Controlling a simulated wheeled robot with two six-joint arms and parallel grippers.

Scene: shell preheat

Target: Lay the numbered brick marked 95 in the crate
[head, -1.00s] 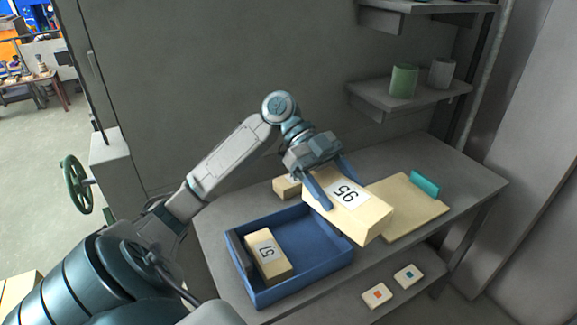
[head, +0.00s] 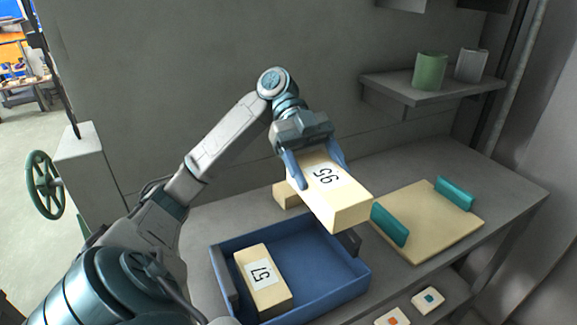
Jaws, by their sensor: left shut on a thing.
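The brick marked 95 (head: 345,205) is a pale tan block with a white label. My left gripper (head: 315,172) is shut on it, one blue finger on each side, and holds it tilted above the back right part of the crate. The blue crate (head: 232,246) stands on the grey table. A brick marked 57 (head: 265,285) lies in the crate's left part; the crate's right part is bare. Another tan brick (head: 286,194) is on the table behind the crate, partly hidden by the held brick. My right gripper is not in view.
A tan board (head: 440,215) with two teal upright blocks (head: 390,225) lies right of the crate. A wall shelf (head: 430,92) holds a green cup (head: 430,70) and a grey cup (head: 471,65). Small marked tiles (head: 428,300) lie on a lower shelf.

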